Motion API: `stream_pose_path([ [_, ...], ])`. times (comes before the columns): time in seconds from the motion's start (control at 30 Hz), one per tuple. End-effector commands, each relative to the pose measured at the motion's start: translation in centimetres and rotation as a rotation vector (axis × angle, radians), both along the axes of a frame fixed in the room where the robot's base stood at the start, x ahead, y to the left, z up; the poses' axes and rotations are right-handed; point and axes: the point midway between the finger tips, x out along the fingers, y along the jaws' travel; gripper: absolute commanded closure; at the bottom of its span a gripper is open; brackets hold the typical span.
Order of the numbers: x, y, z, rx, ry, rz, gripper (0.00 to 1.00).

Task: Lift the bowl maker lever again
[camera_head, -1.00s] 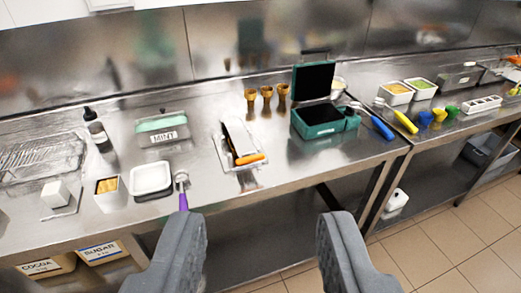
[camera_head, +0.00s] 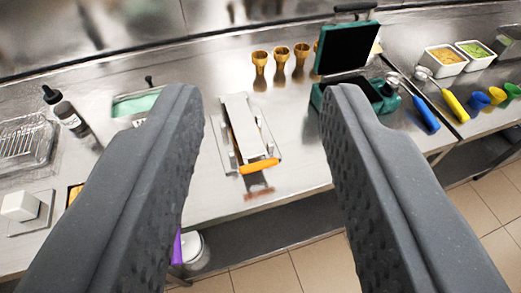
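A low steel press (camera_head: 246,128) with an orange lever handle (camera_head: 259,166) lies on the counter, near the middle of the picture. I take it for the bowl maker. Its long metal plate slopes back from the handle, which points to the counter's front edge. My gripper (camera_head: 265,100) is wide open and empty. Its two grey fingers appear left and right of the press, closer to the camera. They do not touch the handle.
A teal waffle iron (camera_head: 345,52) stands open on the right, partly behind my right finger. Several gold cones (camera_head: 281,53) stand behind the press. A blue-handled scoop (camera_head: 425,115) lies further right. My left finger partly covers a green-filled tub (camera_head: 134,104).

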Motion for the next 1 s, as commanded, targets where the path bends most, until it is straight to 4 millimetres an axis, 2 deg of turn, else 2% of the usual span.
stream_pose_path([
  [0.17, 0.0, 0.0, 0.0, 0.000, 0.000, 0.000, 0.64],
  [0.3, 0.7, -0.6, -0.6, -0.006, 0.001, -0.009, 0.25],
  [0.37, 1.8, -1.4, -1.7, -0.017, 0.001, -0.024, 0.08],
  [0.4, 2.8, -2.3, -2.9, -0.028, 0.004, -0.036, 0.00],
  [0.47, 4.7, -3.7, -4.9, -0.052, 0.001, -0.059, 0.00],
  [0.57, 8.2, -6.7, -9.8, -0.105, -0.003, -0.082, 0.00],
  [0.6, 9.5, -7.8, -12.0, -0.129, -0.004, -0.086, 0.00],
  [0.73, 12.8, -10.1, -19.5, -0.188, -0.015, -0.054, 0.00],
  [0.87, 14.5, -10.6, -26.8, -0.205, -0.040, 0.021, 0.00],
  [0.9, 14.9, -10.3, -28.9, -0.201, -0.052, 0.051, 0.00],
  [1.0, 14.8, -9.1, -33.7, -0.165, -0.087, 0.131, 0.00],
])
